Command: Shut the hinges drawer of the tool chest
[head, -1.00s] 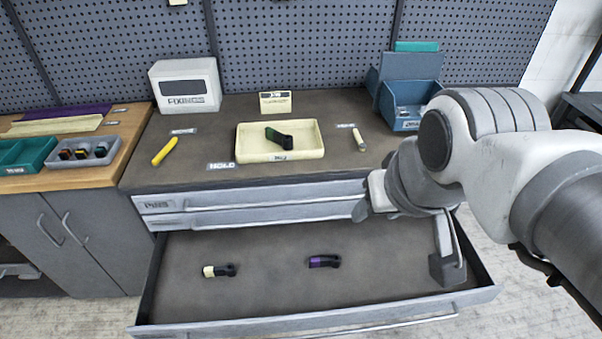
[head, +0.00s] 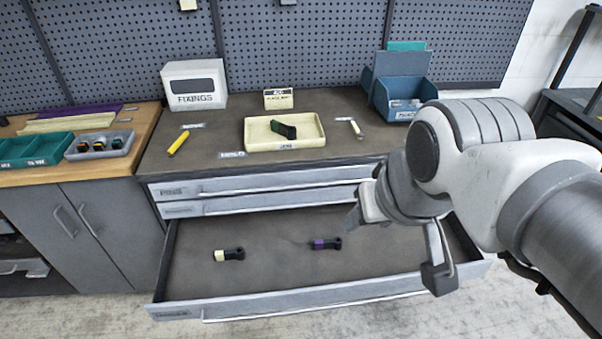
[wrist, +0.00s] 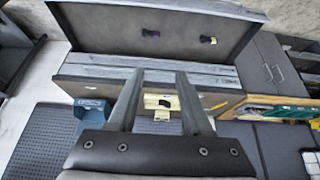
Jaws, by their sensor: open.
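The tool chest (head: 262,199) has a lower drawer (head: 270,275) pulled far out; I take it as the hinges drawer, but its label is too blurred to read. A cream-and-black piece (head: 229,254) and a purple-and-black piece (head: 326,244) lie inside it, as the wrist view also shows. The two drawers above it are shut. My gripper (head: 396,250) is open and empty over the right part of the open drawer, apart from its front panel as far as I can tell. In the wrist view my gripper (wrist: 160,82) shows two spread fingers with the chest beyond.
The chest top holds a cream tray (head: 262,143) with a green-black piece, a white fixings box (head: 195,86), a blue bin (head: 400,92) and a yellow marker (head: 178,143). A wooden bench (head: 60,150) with trays stands left. Floor in front is clear.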

